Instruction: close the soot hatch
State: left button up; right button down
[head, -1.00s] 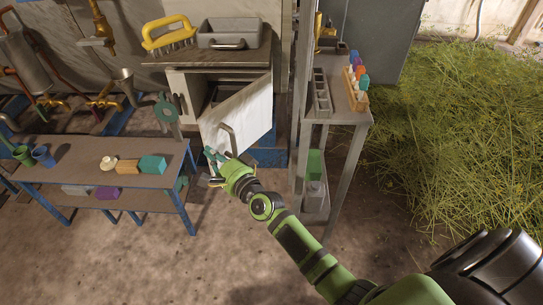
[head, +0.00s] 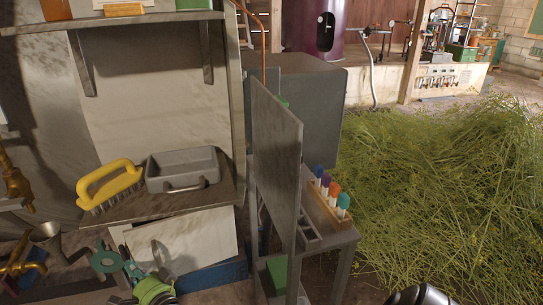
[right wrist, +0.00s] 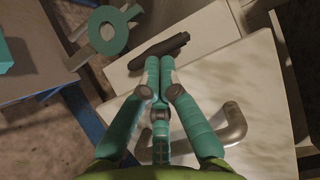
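The soot hatch is a pale door (head: 195,240) below the shelf with the yellow brush. It looks slightly ajar, with a dark gap along its top edge. Its bent metal handle (head: 158,254) is partly hidden low in the head view. The door (right wrist: 262,85) and handle (right wrist: 232,122) also show in the right wrist view. My right gripper (right wrist: 160,68) has its teal fingertips together with nothing seen between them, over the door's edge and left of the handle. Contact is unclear. My left gripper is not in view.
A dark bar-shaped part (right wrist: 160,49) lies on the pale surface just beyond my fingertips. A green ring-shaped part (head: 105,261) stands left of the hatch. A yellow brush (head: 110,184) and grey tray (head: 183,170) sit above. A grey panel (head: 276,150) stands to the right.

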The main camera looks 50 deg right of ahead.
jog(key=shift+w+d+r+h, duration=0.1)
jog(key=shift+w+h, duration=0.2)
jog(key=shift+w+m, duration=0.15)
jog(key=shift+m, duration=0.15)
